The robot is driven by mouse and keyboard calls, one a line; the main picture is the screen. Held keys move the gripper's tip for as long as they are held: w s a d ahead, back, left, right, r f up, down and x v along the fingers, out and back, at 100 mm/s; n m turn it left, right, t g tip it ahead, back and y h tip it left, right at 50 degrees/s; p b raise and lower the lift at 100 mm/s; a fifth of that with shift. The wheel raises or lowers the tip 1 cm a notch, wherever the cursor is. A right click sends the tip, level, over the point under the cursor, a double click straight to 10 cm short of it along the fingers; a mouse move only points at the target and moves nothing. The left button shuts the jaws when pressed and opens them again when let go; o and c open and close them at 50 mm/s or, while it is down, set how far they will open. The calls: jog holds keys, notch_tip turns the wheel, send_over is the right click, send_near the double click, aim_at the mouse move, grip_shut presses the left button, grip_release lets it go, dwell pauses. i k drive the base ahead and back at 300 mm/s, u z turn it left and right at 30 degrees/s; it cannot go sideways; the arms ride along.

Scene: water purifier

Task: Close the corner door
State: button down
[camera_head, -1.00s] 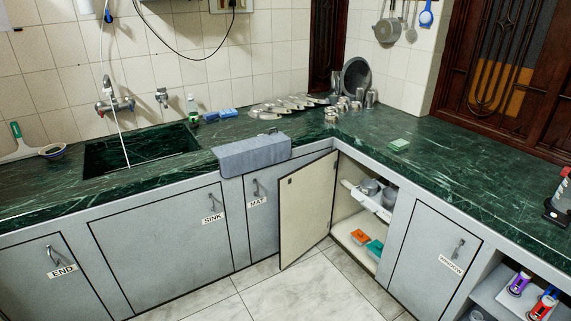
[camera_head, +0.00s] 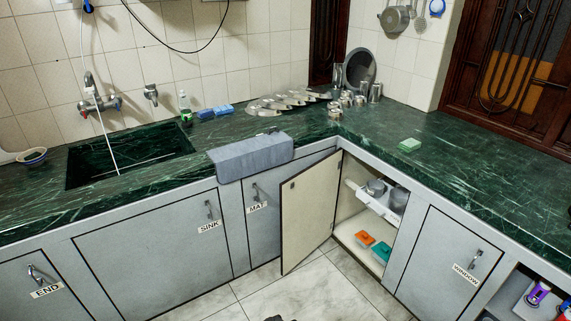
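The corner door (camera_head: 310,210) stands wide open in the camera_head view. Its pale cream inner face shows, with a dark edge. It is joined at the corner beside the cabinet opening and its free edge, at the left, reaches out over the floor in front of the MAT door (camera_head: 262,225). The outer face and any handle are hidden. The corner cabinet (camera_head: 352,228) is open, with steel pots (camera_head: 375,187) on a white upper shelf and an orange box (camera_head: 364,238) and a teal box (camera_head: 381,251) below. My gripper is not clearly visible.
A small dark shape (camera_head: 280,319) shows at the bottom edge; I cannot tell what it is. The WINDOW door (camera_head: 440,260) and SINK door (camera_head: 155,260) are shut. A grey towel (camera_head: 250,158) hangs over the counter edge. The tiled floor (camera_head: 300,285) before the cabinet is clear.

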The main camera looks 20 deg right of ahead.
aim_at(308, 199)
jog(key=u, duration=0.3)
jog(key=i, duration=1.2)
jog(key=u, duration=0.1)
